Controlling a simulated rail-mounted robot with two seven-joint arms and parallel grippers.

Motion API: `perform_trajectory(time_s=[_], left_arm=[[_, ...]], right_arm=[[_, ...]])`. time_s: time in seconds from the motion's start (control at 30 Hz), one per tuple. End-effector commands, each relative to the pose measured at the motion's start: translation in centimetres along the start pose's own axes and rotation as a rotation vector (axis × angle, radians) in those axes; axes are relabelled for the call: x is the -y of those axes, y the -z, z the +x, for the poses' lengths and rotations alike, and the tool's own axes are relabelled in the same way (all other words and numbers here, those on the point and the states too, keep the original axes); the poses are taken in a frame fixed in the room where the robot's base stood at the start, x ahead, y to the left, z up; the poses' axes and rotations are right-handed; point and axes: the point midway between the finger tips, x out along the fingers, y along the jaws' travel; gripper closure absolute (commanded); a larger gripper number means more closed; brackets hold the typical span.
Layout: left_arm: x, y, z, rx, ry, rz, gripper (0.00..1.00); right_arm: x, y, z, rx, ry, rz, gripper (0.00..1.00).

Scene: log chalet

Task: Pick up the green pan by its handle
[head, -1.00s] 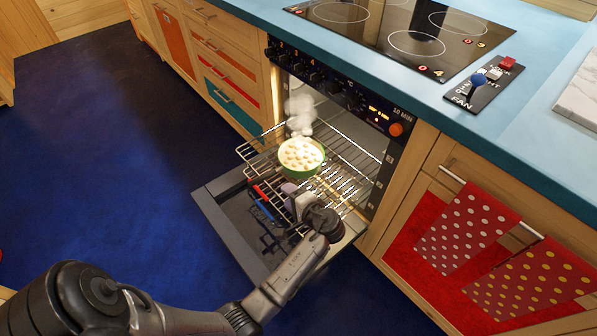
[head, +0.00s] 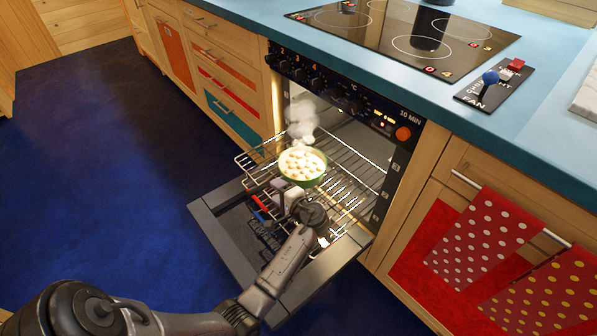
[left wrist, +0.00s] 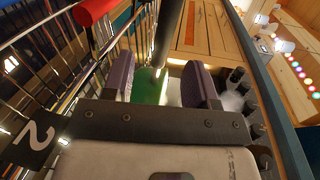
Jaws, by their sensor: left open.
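The green pan (head: 304,183) sits on the pulled-out oven rack, filled with a pale, lumpy topped food and steaming. Its handle is not clearly visible in the head view; my gripper and arm cover the area in front of the pan. My left gripper (head: 285,189) is open, low over the rack at the pan's near side. In the left wrist view, a green part of the pan (left wrist: 148,86) shows between the two spread purple-grey fingers (left wrist: 158,82). I cannot tell whether the fingers touch it. My right gripper is not in view.
The oven rack (head: 343,160) extends above the lowered oven door (head: 225,225). The control panel (head: 345,98) and blue counter (head: 520,130) rise behind. Dotted towels (head: 480,235) hang at the right. The dark blue floor (head: 120,170) at left is clear.

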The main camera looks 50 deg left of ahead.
Motion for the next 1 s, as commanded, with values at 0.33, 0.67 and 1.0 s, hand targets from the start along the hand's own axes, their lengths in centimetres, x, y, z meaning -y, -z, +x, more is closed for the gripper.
perform_trajectory(time_s=[0.33,0.67,1.0], left_arm=[[0.0,0.0,2.5,0.002,0.001,-0.002,0.47],[0.2,0.0,5.3,0.0,-0.001,-0.001,0.47],[0.2,0.0,5.3,0.0,-0.001,-0.001,0.67]], right_arm=[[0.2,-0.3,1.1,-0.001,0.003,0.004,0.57],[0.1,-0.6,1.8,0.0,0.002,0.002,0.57],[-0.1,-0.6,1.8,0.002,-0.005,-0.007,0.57]])
